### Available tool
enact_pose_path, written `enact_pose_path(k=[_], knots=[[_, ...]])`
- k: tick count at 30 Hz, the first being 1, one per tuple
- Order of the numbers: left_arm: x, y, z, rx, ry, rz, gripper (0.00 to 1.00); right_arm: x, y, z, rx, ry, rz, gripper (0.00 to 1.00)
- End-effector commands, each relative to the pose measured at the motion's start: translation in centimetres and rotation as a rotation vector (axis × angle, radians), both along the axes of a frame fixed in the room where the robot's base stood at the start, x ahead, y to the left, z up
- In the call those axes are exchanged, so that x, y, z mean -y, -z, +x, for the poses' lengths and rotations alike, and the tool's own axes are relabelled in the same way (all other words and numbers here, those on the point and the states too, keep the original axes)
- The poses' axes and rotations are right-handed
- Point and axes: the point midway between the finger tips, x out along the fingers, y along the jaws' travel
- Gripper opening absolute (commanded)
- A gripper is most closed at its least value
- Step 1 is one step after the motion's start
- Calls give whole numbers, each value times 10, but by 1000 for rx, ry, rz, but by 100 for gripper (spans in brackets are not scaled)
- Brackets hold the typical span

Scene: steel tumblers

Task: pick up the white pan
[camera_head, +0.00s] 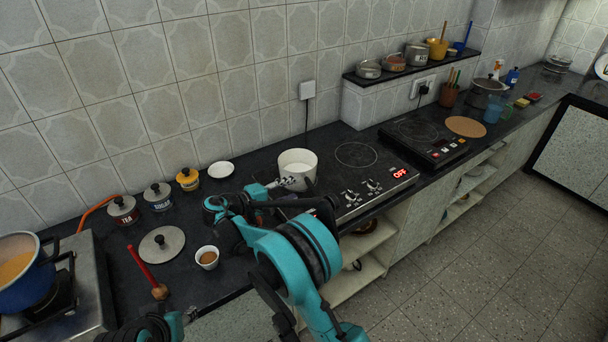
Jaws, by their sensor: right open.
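I cannot tell whether the fingers touch the pan. My right arm covers the counter in front of the pan.
A small bowl of brown powder (207,257), a lid (162,246) and labelled canisters (158,196) stand left of my right arm. A blue pot (24,272) sits far left.

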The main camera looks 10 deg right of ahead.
Motion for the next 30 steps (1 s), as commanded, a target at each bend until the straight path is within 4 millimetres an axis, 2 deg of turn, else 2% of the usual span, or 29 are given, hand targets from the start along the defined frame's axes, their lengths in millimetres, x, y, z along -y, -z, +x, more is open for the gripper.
enact_pose_path(k=[11,19,26,27,30], knots=[[0,12,0,0,0,0,40,28,11,14,5,4,-16,44],[0,30,0,0,0,0,40,65,19,27,4,5,-15,44],[0,30,0,0,0,0,40,69,17,30,4,3,-15,44],[0,30,0,0,0,0,40,69,17,30,4,2,-15,41],[0,30,0,0,0,0,40,69,17,30,4,2,-15,15]])
